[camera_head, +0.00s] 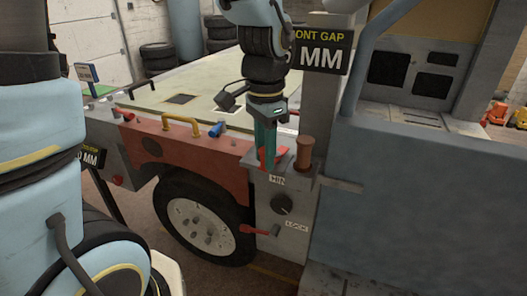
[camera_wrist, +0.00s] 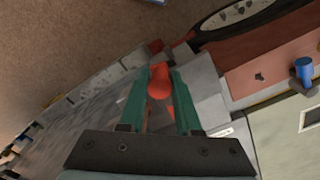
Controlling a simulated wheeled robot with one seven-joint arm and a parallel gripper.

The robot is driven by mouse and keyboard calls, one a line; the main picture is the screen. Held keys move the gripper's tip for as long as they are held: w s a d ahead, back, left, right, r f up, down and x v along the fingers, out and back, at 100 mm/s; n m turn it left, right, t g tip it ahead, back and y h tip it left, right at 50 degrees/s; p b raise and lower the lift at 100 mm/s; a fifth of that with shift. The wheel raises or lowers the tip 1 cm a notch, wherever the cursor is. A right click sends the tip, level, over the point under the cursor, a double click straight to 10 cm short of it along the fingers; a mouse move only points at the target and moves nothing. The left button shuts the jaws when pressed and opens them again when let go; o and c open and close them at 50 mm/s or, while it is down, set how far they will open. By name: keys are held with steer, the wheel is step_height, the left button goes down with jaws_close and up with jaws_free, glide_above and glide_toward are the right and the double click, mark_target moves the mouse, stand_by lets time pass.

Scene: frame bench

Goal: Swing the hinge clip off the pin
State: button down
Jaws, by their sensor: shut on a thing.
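My gripper (camera_head: 266,163) points down at the top of a grey box on the vehicle's side, with its green fingers over a red part that I take for the hinge clip (camera_head: 281,153). In the wrist view, the fingers of my gripper (camera_wrist: 159,78) close on the clip's rounded red end (camera_wrist: 160,84). A brownish-red upright cylinder (camera_head: 304,153), perhaps the pin, stands just right of the fingers. The fingers hide part of the clip, so I cannot tell whether it is around the pin.
Below, the grey box carries a black knob (camera_head: 282,204) and a red lever (camera_head: 262,231) by a "LOCK" label. A grey post (camera_head: 320,110) and a blue panel (camera_head: 430,190) stand close on the right. A yellow handle (camera_head: 181,124) and blue knob (camera_head: 212,131) lie left.

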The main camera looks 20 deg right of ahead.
stand_by(0.3)
steer(key=c, duration=0.6)
jaws_free()
step_height(320, 180, up, 11)
steer(key=shift+f+b, duration=0.1)
steer(key=shift+b, duration=0.65)
steer(key=w+a+f+n, duration=0.2)
steer(key=a+f+n, duration=0.3)
steer(key=a, duration=0.3)
steer(key=w+a+f+n+t, duration=0.1)
steer(key=w+a+f+n, duration=0.2)
steer(key=a+f+n, duration=0.2)
steer(key=w+a+f+n, duration=0.2)
steer(key=a+f+n, duration=0.2)
steer(key=a, duration=0.7)
steer(key=shift+w+f+n+t, duration=0.3)
steer(key=shift+w+f+n, duration=0.1)
steer(key=shift+f, duration=0.1)
